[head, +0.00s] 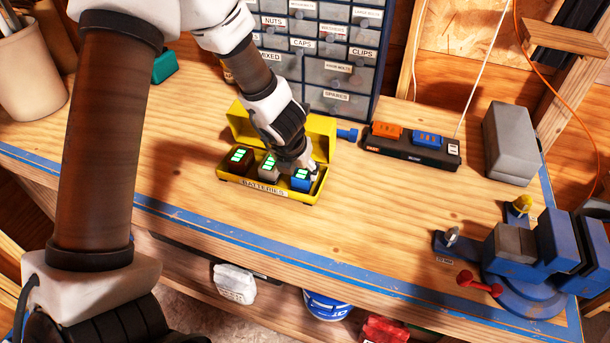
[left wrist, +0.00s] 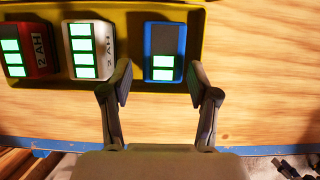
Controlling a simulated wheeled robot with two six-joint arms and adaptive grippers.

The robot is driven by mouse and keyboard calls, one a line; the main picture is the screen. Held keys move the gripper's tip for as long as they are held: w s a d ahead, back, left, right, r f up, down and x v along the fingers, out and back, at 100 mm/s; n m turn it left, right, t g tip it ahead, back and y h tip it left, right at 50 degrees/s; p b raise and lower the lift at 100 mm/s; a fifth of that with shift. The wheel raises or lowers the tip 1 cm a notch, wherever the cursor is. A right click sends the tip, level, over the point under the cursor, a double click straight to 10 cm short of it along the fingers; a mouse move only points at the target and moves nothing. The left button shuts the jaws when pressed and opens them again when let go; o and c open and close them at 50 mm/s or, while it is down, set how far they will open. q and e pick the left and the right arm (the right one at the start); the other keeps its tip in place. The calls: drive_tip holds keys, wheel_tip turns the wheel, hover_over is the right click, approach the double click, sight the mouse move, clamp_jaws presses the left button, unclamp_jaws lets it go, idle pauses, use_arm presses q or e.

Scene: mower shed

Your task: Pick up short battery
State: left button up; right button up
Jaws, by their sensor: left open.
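A yellow battery box (head: 233,183) labelled BATTERIES stands open on the bench, with three batteries in a row. The blue battery (head: 301,182) is at the right end, with two green bars lit in the left wrist view (left wrist: 163,42); it looks shorter than the others. A white-grey battery (head: 268,170) is in the middle and a dark red one (head: 238,160) at the left end. My left gripper (head: 298,165) is open above the blue battery. In the left wrist view its fingers (left wrist: 162,82) lie to either side of the battery's near end, apparently not touching it.
A black charger (head: 400,147) with orange and blue packs is right of the box. Behind stands a drawer cabinet (head: 335,60). A grey block (head: 510,143) and a blue vise (head: 530,255) are at the right. The bench in front of the box is clear.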

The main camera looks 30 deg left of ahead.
sight(303, 173)
use_arm(q)
drive_tip(key=x, duration=0.4)
drive_tip(key=shift+w+d+f+b, duration=0.25)
drive_tip(key=shift+d+b, duration=0.05)
drive_tip(key=shift+b, duration=0.05)
drive_tip(key=shift+w+a, duration=0.1)
drive_tip(key=shift+w, duration=0.05)
drive_tip(key=shift+s+r, duration=0.2)
drive_tip(key=shift+s, duration=0.15)
drive_tip(key=c, duration=1)
drive_tip(key=shift+c, duration=0.2)
drive_tip(key=shift+w, duration=0.1)
